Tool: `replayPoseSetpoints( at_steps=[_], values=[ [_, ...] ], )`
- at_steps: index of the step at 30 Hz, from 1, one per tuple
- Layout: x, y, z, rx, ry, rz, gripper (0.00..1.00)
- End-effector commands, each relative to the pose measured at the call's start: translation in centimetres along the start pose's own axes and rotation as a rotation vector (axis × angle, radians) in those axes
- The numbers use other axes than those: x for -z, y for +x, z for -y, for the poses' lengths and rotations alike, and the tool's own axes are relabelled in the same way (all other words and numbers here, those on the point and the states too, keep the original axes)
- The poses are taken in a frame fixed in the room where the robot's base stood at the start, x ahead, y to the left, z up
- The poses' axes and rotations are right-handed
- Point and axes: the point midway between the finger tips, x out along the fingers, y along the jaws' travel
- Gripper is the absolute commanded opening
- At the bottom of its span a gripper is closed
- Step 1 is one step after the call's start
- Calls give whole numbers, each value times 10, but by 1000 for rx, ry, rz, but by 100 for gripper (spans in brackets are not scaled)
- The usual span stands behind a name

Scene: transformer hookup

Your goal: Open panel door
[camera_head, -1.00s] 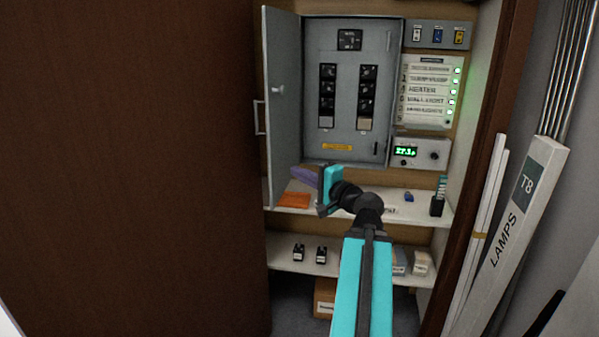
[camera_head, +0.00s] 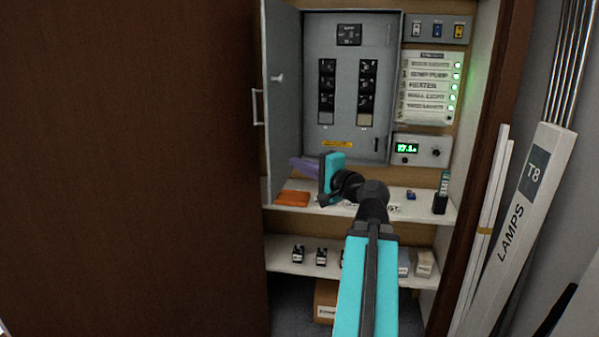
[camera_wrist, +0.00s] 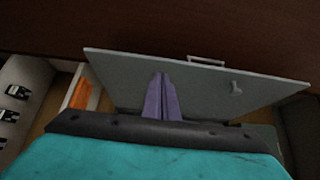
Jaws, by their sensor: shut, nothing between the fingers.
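The grey panel door (camera_head: 283,115) stands swung out to the left of the grey breaker panel (camera_head: 345,150), whose breakers are exposed. A small light knob (camera_head: 277,78) is on the door, and it also shows in the wrist view (camera_wrist: 237,88). My gripper (camera_head: 297,164) is shut and empty, its purple fingers together and pointing left at the lower part of the door's inner face. In the wrist view the fingers (camera_wrist: 160,90) overlap the door's grey face (camera_wrist: 120,72); I cannot tell whether they touch it. A pale handle (camera_wrist: 206,61) shows beyond the door's edge.
A shelf (camera_head: 450,212) below the panel holds an orange item (camera_head: 293,198) and small parts. A lower shelf (camera_head: 278,265) carries small black parts and boxes. A brown wooden door (camera_head: 130,170) fills the left. A lamp box (camera_head: 530,190) leans at the right.

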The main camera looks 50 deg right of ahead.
Motion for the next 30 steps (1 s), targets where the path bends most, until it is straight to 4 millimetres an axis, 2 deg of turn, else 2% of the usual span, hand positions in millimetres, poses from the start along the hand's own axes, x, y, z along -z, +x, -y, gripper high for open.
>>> replayPoseSetpoints(
  at_steps=[30],
  values=[
    [-7, -6, -1, -1, 0, -1, 0]
  ],
)
